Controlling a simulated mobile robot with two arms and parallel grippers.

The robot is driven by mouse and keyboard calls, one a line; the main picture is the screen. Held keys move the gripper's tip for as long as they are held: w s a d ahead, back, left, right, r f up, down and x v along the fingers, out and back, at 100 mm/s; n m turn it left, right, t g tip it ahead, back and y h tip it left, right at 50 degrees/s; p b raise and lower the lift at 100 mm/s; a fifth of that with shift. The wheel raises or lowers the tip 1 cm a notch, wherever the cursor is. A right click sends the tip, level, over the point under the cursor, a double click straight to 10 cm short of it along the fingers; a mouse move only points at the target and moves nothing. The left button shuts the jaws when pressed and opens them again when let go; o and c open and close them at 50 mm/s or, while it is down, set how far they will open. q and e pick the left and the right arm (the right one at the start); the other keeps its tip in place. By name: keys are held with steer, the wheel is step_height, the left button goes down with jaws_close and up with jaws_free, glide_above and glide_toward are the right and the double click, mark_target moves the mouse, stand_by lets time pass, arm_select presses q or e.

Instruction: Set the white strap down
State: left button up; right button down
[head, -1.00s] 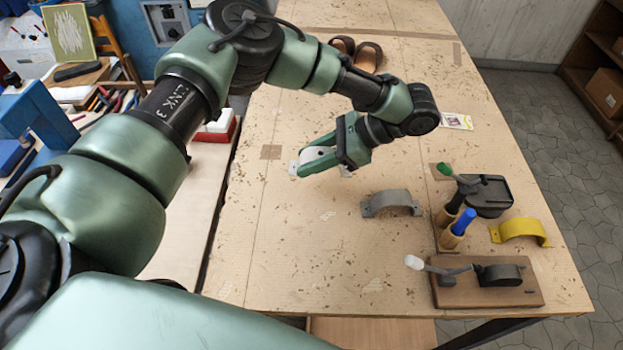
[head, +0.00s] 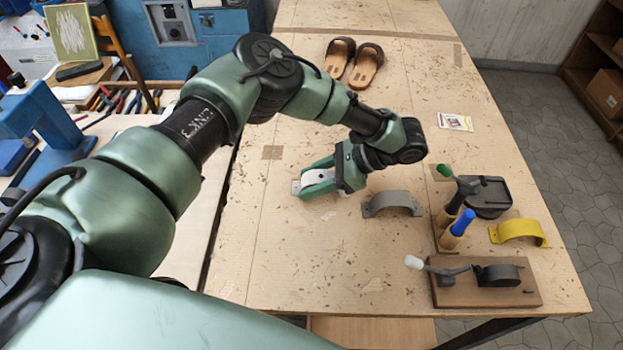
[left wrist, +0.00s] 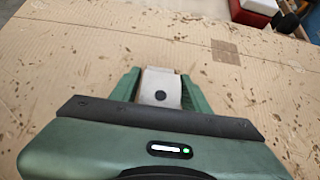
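The white strap (head: 318,177) is a curved band between the fingers of my left gripper (head: 322,183), low over the cardboard-covered table (head: 290,250). My right gripper is not in view.
A grey strap (head: 392,203) stands just right of my left gripper. Further right are a yellow strap (head: 519,232), blue-handled (head: 462,222) and green-handled tools, and a wooden board (head: 480,294) with a lever device. Sandals (head: 367,64) lie at the back. The table's front left is clear.

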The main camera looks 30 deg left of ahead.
mark_target(325, 176)
arm_select(q)
steer(key=shift+o, duration=0.4)
steer(key=shift+r, duration=0.15)
steer(key=b+v, duration=0.2)
steer(key=v, duration=0.2)
steer(key=shift+w+d, duration=0.15)
steer(key=shift+d, duration=0.05)
steer(key=v, duration=0.6)
steer(key=shift+d+r, duration=0.2)
steer(key=shift+r, duration=0.1)
steer(key=shift+w+d+r, duration=0.2)
steer(key=shift+d+r, duration=0.1)
steer(key=shift+r, duration=0.05)
